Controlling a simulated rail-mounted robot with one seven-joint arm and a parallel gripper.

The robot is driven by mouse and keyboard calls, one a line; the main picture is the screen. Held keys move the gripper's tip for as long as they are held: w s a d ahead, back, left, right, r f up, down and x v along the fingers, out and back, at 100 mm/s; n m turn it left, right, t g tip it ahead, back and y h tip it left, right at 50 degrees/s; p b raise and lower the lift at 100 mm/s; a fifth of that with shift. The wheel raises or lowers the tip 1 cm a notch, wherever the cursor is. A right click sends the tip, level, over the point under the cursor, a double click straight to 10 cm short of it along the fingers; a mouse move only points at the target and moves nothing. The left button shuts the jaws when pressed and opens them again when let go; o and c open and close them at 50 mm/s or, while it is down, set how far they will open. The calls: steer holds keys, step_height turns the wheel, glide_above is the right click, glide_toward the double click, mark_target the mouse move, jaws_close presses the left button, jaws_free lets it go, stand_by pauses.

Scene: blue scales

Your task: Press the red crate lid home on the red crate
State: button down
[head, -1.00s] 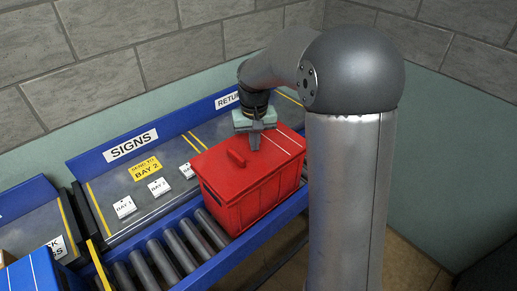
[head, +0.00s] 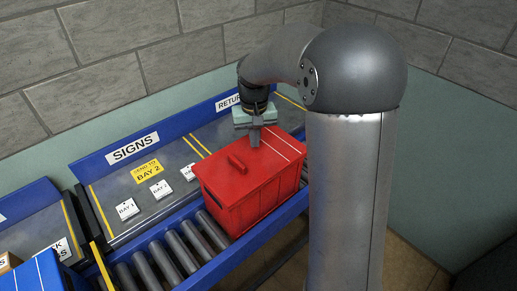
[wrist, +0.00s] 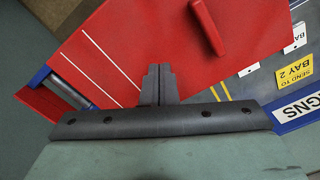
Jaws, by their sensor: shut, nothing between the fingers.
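The red crate (head: 252,208) stands upright on the roller conveyor. The red crate lid (head: 222,182) lies over its top, with a raised red handle and two white stripes. No clear gap shows between lid and crate from here, but the far edges are hidden. My gripper (head: 256,144) points down at the lid, between the handle and the stripes, towards the far side. Its fingers are shut and empty. In the wrist view the closed fingers (wrist: 158,70) are over the lid (wrist: 130,50), beside the handle (wrist: 208,27). Whether they touch it is unclear.
The conveyor rollers (head: 185,248) run free to the left of the crate. Behind lies a grey shelf with a SIGNS label (head: 133,147), white bay tags and a yellow sign (head: 147,170). A blue crate (head: 35,274) is at lower left.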

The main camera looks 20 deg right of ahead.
mark_target(255, 156)
step_height(255, 156, up, 6)
steer(key=p, duration=0.4)
stand_by(0.6)
steer(key=s+t, duration=0.1)
steer(key=s, duration=2.5)
steer(key=shift+s+f+n, duration=0.2)
steer(key=shift+s+n, duration=0.05)
steer(key=shift+n, duration=0.05)
